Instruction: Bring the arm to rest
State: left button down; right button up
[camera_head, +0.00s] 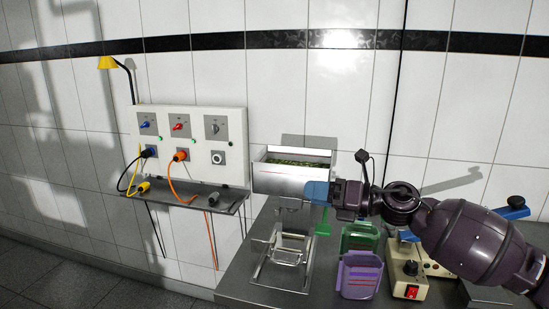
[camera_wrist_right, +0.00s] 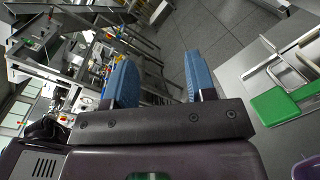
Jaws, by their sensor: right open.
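My right arm reaches in from the right in the head view, a dark purple arm with its right gripper (camera_head: 317,192) pointing left. The gripper has blue fingers and hangs over the bench, in front of the metal box. In the right wrist view the two blue fingers of the right gripper (camera_wrist_right: 162,75) stand apart with nothing between them. My left arm and gripper do not show in either view.
A metal box (camera_head: 290,181) sits at the back of the bench. A wire-handled metal fixture (camera_head: 285,251), a green container (camera_head: 358,237), a purple container (camera_head: 359,277) and a beige switch box (camera_head: 412,274) crowd around the arm. A wall panel (camera_head: 193,145) with plugs hangs left.

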jog(key=s+d+f+m+t+h, duration=0.2)
jog(key=d+f+m+t+h, duration=0.15)
jog(key=f+m, duration=0.5)
jog(key=s+d+f+m+t+h, duration=0.3)
jog(key=f+m+h, duration=0.15)
jog(key=m, duration=0.75)
jog(key=s+d+f+m+t+h, duration=0.2)
jog(key=d+f+m+t+h, duration=0.15)
jog(key=f+m, duration=0.55)
jog(key=s+d+f+m+g+h, duration=0.1)
jog(key=s+d+f+m, duration=0.2)
jog(key=s+f, duration=0.3)
jog(key=s+d+f+m+g+h, duration=0.2)
jog(key=s+f+m, duration=0.2)
jog(key=s+f, duration=0.3)
jog(key=s+d+f+m+g+h, duration=0.2)
jog(key=s+f, duration=0.4)
jog(key=s, duration=0.8)
jog(key=shift+d+f+m, duration=0.3)
jog(key=shift+d+m, duration=0.5)
jog(key=shift+m, duration=0.45)
